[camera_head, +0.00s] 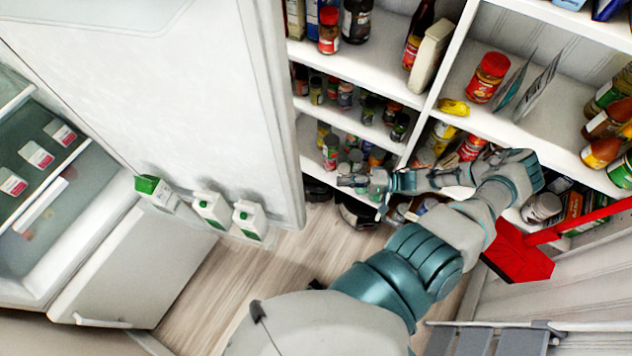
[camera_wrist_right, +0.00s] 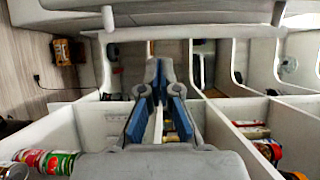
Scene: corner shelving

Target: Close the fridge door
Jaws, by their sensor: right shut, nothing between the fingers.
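The fridge door (camera_head: 150,90) is a large white panel, standing wide open in the head view. Several white cartons with green parts (camera_head: 210,208) stand along its lower rack. The fridge (camera_head: 95,205) is at the left, with its lit inside and shelves exposed. My right gripper (camera_head: 350,182) is to the right of the door's free edge, in front of the shelving, with a visible gap to the door. It is shut and empty, and its blue-padded fingers show in the right wrist view (camera_wrist_right: 160,78). My left gripper is not in view.
White corner shelving (camera_head: 440,70) with jars, bottles and packets fills the right and back. A red dustpan-like object (camera_head: 518,255) is at the right, near a grey step stool (camera_head: 490,338). The lower fridge compartment (camera_head: 135,275) looks shut. Wooden floor (camera_head: 225,285) lies clear between.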

